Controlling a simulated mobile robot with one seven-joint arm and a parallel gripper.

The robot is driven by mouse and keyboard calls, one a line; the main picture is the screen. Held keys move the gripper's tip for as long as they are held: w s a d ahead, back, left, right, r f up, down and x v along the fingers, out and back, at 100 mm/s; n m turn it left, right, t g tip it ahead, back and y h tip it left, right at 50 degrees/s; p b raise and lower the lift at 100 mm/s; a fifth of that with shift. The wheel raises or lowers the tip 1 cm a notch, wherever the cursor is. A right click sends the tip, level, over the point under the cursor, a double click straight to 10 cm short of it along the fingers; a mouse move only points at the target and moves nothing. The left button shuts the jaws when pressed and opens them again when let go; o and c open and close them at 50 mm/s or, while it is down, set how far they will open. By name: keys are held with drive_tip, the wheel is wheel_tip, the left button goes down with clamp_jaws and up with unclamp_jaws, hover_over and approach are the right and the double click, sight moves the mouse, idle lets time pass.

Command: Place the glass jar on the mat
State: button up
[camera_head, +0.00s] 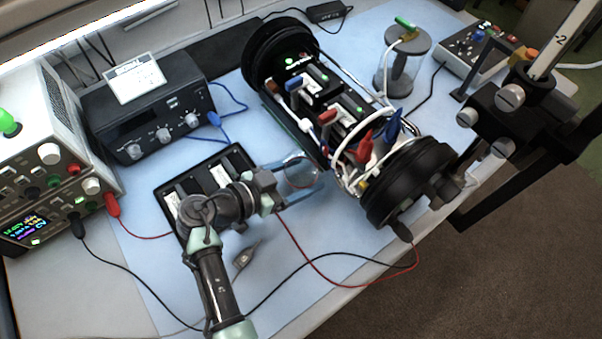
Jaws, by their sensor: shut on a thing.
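A clear, round glass jar (300,168) shows faintly between the fingers of my gripper (298,186), left of the large open cylinder assembly. My gripper reaches in from the lower left and is shut on the jar. The jar's lower part is hard to make out against the blue, and I cannot tell if it touches the surface below. The light blue mat (345,232) covers much of the bench, under the jar and the equipment.
The cylinder assembly (335,105) with black end caps lies close right of the jar. A black tray (163,170) is left, partly behind my arm. A grey-topped clear container (403,60) stands at the back right. Red and black leads (320,272) cross the front. Instruments (150,105) line the left.

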drive_tip(key=shift+r, duration=0.1)
drive_tip(key=shift+c, duration=1)
